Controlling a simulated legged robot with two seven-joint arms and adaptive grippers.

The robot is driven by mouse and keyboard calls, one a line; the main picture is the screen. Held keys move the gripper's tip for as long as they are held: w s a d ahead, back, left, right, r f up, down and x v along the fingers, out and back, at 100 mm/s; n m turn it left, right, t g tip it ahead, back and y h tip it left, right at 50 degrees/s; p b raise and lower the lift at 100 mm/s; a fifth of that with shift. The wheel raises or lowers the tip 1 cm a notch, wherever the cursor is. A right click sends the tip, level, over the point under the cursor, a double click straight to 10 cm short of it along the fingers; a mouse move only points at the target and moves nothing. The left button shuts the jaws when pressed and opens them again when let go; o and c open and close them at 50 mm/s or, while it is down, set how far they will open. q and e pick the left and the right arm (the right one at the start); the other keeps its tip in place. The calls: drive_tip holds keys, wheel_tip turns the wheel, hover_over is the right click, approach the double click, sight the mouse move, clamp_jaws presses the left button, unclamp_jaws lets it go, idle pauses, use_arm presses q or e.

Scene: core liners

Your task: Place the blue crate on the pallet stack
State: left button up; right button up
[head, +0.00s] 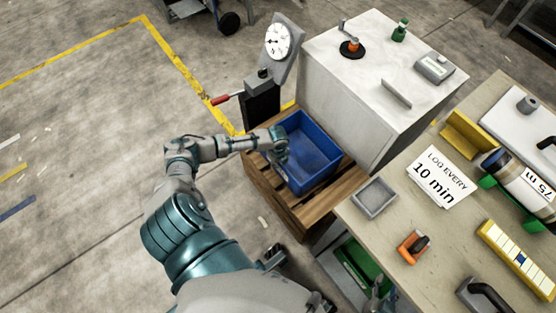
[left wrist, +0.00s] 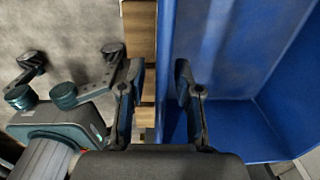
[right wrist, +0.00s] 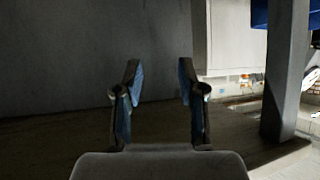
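The blue crate (head: 312,158) is an open, empty box sitting on the wooden pallet stack (head: 262,192) between the white cabinet and the table. My left gripper (head: 279,148) is at the crate's left wall. In the left wrist view my left gripper (left wrist: 158,85) is open, with one finger on each side of the wall of the crate (left wrist: 225,70); the fingers look apart from it. Pallet slats (left wrist: 140,40) show beside the crate there. My right gripper (right wrist: 157,85) is open and empty, low in a shaded place facing a dark grey surface.
A white cabinet (head: 345,90) stands close behind the crate. A table (head: 350,218) with a grey tray (head: 374,198), an orange clamp-like item (head: 411,246) and a sign (head: 437,176) is at the right. A dial scale (head: 276,42) stands behind the pallet.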

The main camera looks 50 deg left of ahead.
use_arm(q)
wheel_tip(320, 180, up, 11)
drive_tip(key=p, duration=0.3)
drive_tip(key=shift+s+r+p, duration=0.1)
drive_tip(key=shift+r+p, duration=0.05)
drive_tip(key=shift+p, duration=0.2)
drive_tip(key=shift+r, duration=0.2)
drive_tip(key=s+d+f+n+t+h, duration=0.1)
drive_tip(key=s+d+f+n, duration=0.15)
drive_tip(key=s+d, duration=0.6)
drive_tip(key=s+d+f+n+t+h, duration=0.15)
drive_tip(key=s+d+n, duration=0.25)
drive_tip(key=d, duration=0.9)
drive_tip(key=s+a+r+n+y, duration=0.2)
drive_tip(key=s+r+n, duration=0.2)
drive_tip(key=s+n, duration=0.4)
drive_tip(key=shift+s+a+r+n+t, duration=0.2)
drive_tip(key=shift+n+t, duration=0.25)
drive_tip(key=shift+n, duration=0.8)
use_arm(e)
drive_tip(key=s+d+f+g+h, duration=0.1)
drive_tip(key=s+d+f+g, duration=0.1)
drive_tip(key=s+g, duration=0.2)
drive_tip(key=s+d+f+g+h, duration=0.1)
drive_tip(key=s+d+f+g, duration=0.1)
drive_tip(key=s, duration=0.6)
drive_tip(key=shift+s+d+f+g, duration=0.15)
drive_tip(key=shift+s+d+g, duration=0.05)
drive_tip(key=shift+g, duration=0.7)
drive_tip(key=shift+a, duration=0.1)
